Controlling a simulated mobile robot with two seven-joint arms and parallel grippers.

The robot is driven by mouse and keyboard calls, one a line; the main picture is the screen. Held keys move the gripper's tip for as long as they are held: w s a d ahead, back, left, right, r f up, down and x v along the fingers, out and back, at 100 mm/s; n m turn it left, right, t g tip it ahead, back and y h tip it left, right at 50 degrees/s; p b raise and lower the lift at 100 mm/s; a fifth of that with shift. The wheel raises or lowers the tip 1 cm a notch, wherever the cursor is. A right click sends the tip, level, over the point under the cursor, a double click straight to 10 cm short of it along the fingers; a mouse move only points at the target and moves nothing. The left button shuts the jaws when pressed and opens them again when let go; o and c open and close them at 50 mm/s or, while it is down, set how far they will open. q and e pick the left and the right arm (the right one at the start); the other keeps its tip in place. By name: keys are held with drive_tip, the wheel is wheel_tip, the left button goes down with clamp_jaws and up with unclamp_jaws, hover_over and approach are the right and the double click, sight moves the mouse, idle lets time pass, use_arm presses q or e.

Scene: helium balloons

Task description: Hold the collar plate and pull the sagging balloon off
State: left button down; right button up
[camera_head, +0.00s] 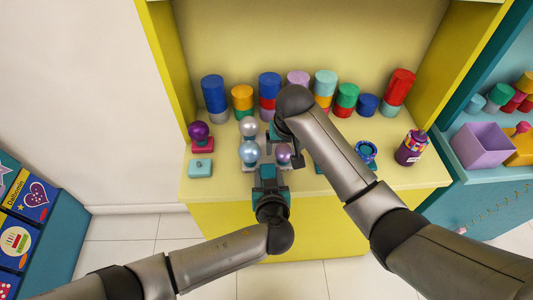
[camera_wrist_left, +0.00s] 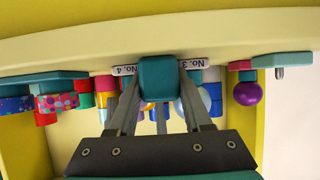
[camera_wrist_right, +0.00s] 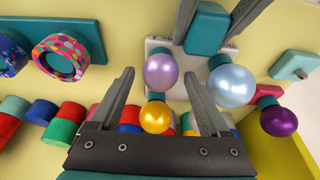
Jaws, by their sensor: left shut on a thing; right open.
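A white plate with several balloons stands on the yellow counter; its labels "No. 3" and "No. 4" (camera_wrist_left: 125,70) show in the left wrist view. My left gripper (camera_head: 267,173) is shut on the plate's teal block (camera_wrist_left: 158,78), which the right wrist view shows between its fingers. A light blue balloon (camera_head: 249,151), a pearl white balloon (camera_head: 248,126) and a lilac balloon (camera_head: 283,153) show in the head view. My right gripper (camera_wrist_right: 160,74) is open, its fingers either side of the lilac and gold (camera_wrist_right: 156,117) balloons. I cannot tell which balloon sags.
A dark purple balloon (camera_head: 199,131) on a pink base and a teal block (camera_head: 200,168) stand left of the plate. A patterned ring (camera_head: 366,151) and purple jar (camera_head: 411,148) stand right. Coloured cylinders (camera_head: 214,93) line the back. The yellow side walls bound the counter.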

drive_tip(key=shift+w+f, duration=0.2)
drive_tip(key=shift+f, duration=0.45)
drive_tip(key=shift+c, duration=0.2)
drive_tip(key=c, duration=0.5)
drive_tip(key=shift+o, duration=0.3)
drive_tip(key=shift+c, duration=0.8)
drive_tip(key=shift+o, duration=0.3)
clamp_jaws()
drive_tip(key=shift+r, duration=1.15)
drive_tip(key=shift+r, duration=2.8)
